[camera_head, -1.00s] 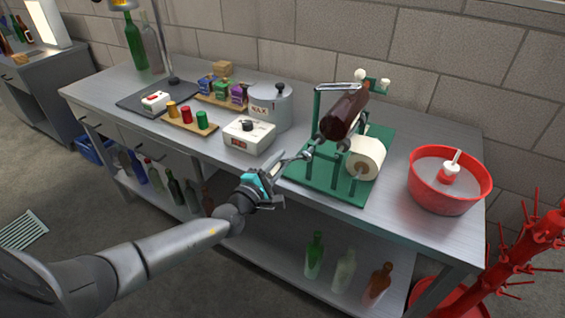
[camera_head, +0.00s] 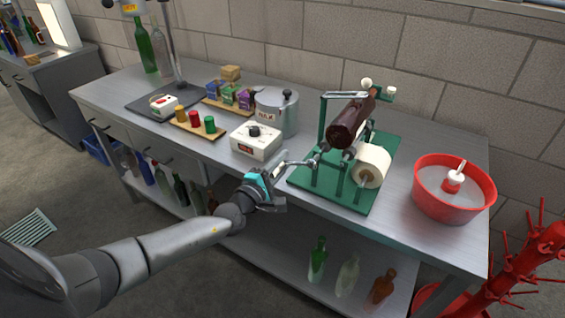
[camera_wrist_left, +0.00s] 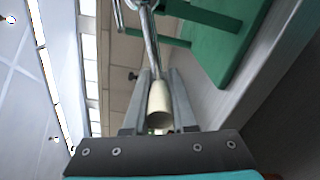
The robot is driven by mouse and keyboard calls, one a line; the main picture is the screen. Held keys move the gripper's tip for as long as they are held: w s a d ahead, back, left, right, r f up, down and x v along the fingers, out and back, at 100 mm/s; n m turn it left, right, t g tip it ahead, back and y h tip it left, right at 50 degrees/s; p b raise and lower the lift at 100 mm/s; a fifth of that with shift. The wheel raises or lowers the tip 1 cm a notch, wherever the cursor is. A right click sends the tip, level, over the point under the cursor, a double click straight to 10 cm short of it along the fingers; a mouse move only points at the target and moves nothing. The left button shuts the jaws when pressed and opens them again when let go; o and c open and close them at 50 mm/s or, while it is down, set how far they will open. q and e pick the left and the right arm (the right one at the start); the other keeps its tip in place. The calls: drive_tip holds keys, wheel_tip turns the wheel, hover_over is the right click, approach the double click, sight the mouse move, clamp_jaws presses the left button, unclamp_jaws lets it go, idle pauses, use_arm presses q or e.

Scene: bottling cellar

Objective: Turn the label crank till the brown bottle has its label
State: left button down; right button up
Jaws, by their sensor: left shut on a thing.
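The brown bottle (camera_head: 350,122) lies tilted across the top of the green label machine (camera_head: 325,193), on its rollers. Only dark glass shows on the side facing me. The white label roll (camera_head: 372,163) sits just below and right of the bottle. The crank (camera_head: 299,162) sticks out from the machine's left side. My left gripper (camera_head: 281,176) is shut on the crank's handle. In the left wrist view the cream handle grip (camera_wrist_left: 160,105) stands between its two fingers. My right gripper is not in view.
A white control box (camera_head: 255,142) and a wax pot (camera_head: 277,113) stand left of the machine. A red bowl (camera_head: 482,199) stands to the right. The table's front edge runs close beside my left gripper. Several bottles stand on the shelf below.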

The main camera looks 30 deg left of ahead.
use_arm(q)
drive_tip(key=shift+r, duration=0.1)
drive_tip(key=c, duration=0.7)
unclamp_jaws()
drive_tip(key=shift+c, duration=0.2)
drive_tip(key=shift+s, duration=0.1)
drive_tip(key=s+p, duration=0.2)
drive_tip(key=s, duration=1.3)
drive_tip(key=shift+a, duration=0.25)
